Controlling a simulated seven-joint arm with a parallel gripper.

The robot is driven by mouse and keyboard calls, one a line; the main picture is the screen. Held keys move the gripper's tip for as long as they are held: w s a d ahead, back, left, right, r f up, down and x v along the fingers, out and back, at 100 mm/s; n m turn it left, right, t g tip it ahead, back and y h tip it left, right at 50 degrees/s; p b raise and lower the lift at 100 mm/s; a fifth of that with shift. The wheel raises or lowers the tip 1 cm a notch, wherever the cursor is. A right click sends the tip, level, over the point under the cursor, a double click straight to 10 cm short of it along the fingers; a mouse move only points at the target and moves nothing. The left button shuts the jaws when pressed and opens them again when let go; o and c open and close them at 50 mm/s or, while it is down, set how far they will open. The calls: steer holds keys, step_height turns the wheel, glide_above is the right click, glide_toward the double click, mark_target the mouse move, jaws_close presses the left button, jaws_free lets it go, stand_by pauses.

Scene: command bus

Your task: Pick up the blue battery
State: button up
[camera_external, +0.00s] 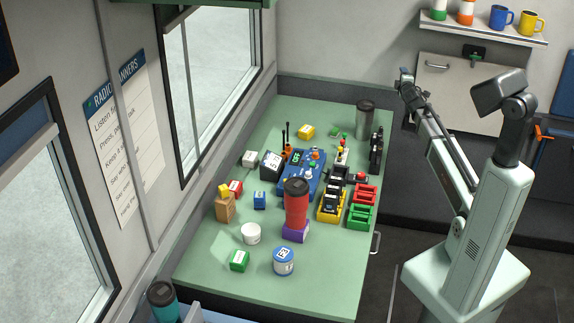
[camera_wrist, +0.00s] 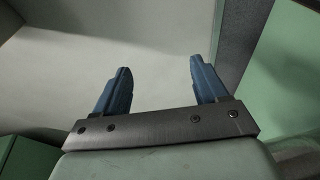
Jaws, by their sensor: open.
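A small blue block with a pale label (camera_external: 260,200), which looks like the blue battery, stands on the green table (camera_external: 335,285) left of the red tumbler. It stands apart from its neighbours. My gripper (camera_external: 405,74) is raised high, beyond the table's right side and far from the block. In the wrist view my gripper (camera_wrist: 155,82) is open, with two blue fingers wide apart and nothing between them. The blue block is not in the wrist view, which shows pale wall and some green surface.
The red tumbler (camera_external: 297,206) stands on or in front of a purple block (camera_external: 295,233). A red block (camera_external: 236,187), brown box (camera_external: 225,208), white cup (camera_external: 251,233) and blue console (camera_external: 312,184) surround the blue block. Yellow (camera_external: 330,216) and red and green racks stand right. The front right table is clear.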

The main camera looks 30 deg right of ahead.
steer(key=a+r+n+t, duration=0.1)
steer(key=a+r+n, duration=0.1)
steer(key=a+r, duration=0.35)
steer(key=w+a+f+m+g+y, duration=0.1)
steer(key=w+a+f+y, duration=0.15)
steer(key=a, duration=0.85)
steer(key=w+a+f+m+g+y, duration=0.1)
steer(key=w+a+f+y, duration=0.15)
steer(key=a, duration=0.75)
steer(key=g+y, duration=0.7)
steer(key=g, duration=0.4)
glide_toward(260, 194)
steer(key=shift+y, duration=0.3)
steer(key=shift+d+x, duration=0.15)
steer(key=shift+x, duration=3)
steer(key=shift+d+x, duration=0.15)
steer(key=shift+x, duration=3)
steer(key=shift+f, duration=0.1)
steer(key=c, duration=1.2)
steer(key=shift+o, duration=0.2)
